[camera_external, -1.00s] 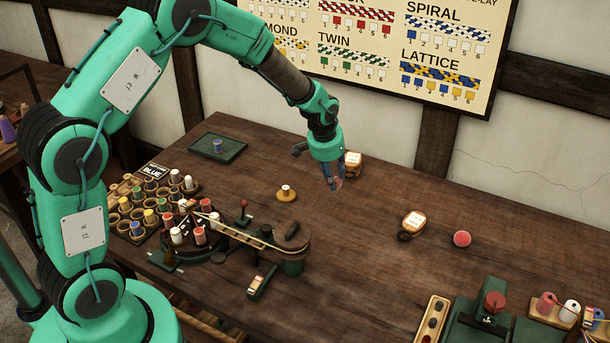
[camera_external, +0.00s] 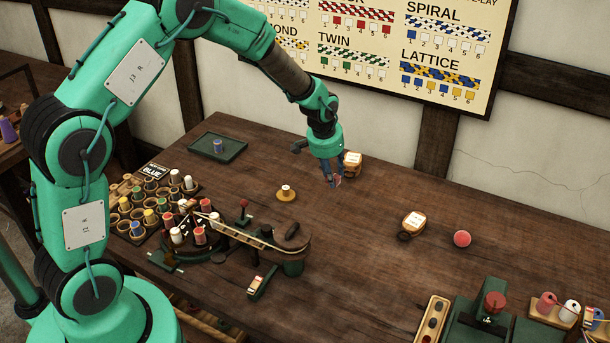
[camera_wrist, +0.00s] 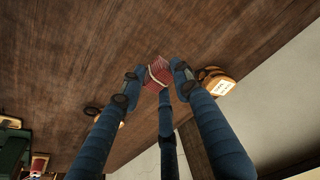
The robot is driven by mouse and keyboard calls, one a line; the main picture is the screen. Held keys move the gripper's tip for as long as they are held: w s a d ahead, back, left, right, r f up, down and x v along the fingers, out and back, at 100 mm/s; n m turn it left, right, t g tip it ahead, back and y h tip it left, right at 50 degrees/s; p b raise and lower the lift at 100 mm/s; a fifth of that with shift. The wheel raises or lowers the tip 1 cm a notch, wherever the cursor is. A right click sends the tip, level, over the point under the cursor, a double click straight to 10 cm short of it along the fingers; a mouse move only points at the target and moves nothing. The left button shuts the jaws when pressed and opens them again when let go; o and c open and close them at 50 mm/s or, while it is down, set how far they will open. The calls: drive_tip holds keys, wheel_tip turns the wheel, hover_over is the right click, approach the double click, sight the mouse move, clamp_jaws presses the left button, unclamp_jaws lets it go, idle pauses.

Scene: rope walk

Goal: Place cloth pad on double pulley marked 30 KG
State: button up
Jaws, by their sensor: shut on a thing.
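My gripper (camera_external: 335,181) is shut on a small red-and-white cloth pad (camera_external: 338,183) and holds it above the table. In the wrist view the pad (camera_wrist: 157,73) sits between the blue fingers (camera_wrist: 156,83). One wooden pulley (camera_external: 353,158) with a white label stands just behind and right of my gripper; it also shows in the wrist view (camera_wrist: 222,82). A second labelled pulley (camera_external: 413,221) lies farther right, nearer the front, with a dark part beside it; fingers partly hide it in the wrist view. I cannot read either label for certain.
A red ball (camera_external: 462,239) lies right of the second pulley. A spool on a yellow base (camera_external: 286,194) stands left of my gripper. A braiding device (camera_external: 292,256) and several spools fill the left side. The table between my gripper and the second pulley is clear.

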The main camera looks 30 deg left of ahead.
drive_tip(key=shift+w+a+r+n+p, duration=0.25)
drive_tip(key=shift+w+a+p, duration=0.4)
drive_tip(key=shift+p, duration=0.65)
drive_tip(key=shift+w+a+r+n+p, duration=0.2)
drive_tip(key=shift+w+a+p, duration=0.35)
drive_tip(key=shift+p, duration=0.7)
drive_tip(key=a+p, duration=0.1)
drive_tip(key=w+a+p, duration=0.1)
drive_tip(key=p, duration=0.1)
drive_tip(key=shift+w+f, duration=0.15)
drive_tip(key=shift+f, duration=0.05)
drive_tip(key=shift+n, duration=0.25)
drive_tip(key=shift+w, duration=0.15)
hover_over(351, 160)
drive_tip(key=shift+s+f, duration=0.45)
drive_tip(key=shift+f, duration=0.35)
drive_tip(key=shift+f+p, duration=0.3)
drive_tip(key=shift+f, duration=1.45)
drive_tip(key=shift+f, duration=0.15)
